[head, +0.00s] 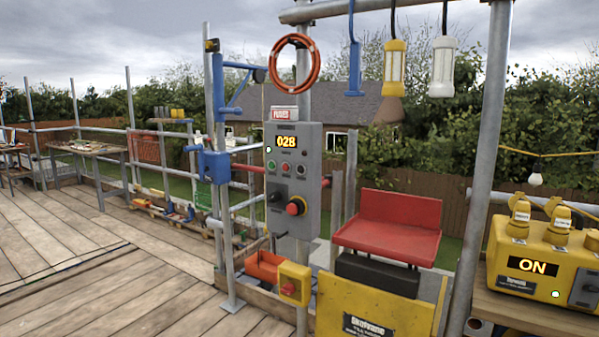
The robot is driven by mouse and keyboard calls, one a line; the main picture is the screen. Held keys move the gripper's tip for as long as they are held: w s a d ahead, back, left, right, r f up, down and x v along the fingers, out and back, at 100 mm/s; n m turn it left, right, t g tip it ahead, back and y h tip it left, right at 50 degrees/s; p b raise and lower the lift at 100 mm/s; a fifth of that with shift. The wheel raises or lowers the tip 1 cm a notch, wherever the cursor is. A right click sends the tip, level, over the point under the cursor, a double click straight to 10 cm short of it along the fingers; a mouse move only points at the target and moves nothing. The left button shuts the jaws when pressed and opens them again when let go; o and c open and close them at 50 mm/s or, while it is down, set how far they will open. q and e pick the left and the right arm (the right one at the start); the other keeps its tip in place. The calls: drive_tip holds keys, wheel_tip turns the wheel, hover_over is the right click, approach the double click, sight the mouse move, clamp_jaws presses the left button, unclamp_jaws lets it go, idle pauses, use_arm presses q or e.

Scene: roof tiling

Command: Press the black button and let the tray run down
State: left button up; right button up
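A grey control box (314,150) is fixed to a metal post in the middle of the head view. Its display (286,142) reads 028. Below the display sit a green button (271,165), a red button (286,168) and a black button (301,170) in a row. A red tray (388,228) with a raised back stands to the right of the box, above a black block (377,274) and a yellow panel (372,312). Neither of my grippers is in view.
A larger red knob (296,206) and a black rotary switch (275,198) sit lower on the box. A yellow box (535,265) reading ON stands on a bench at right. Lamps hang above from a rail. Open plank decking (90,280) lies at left.

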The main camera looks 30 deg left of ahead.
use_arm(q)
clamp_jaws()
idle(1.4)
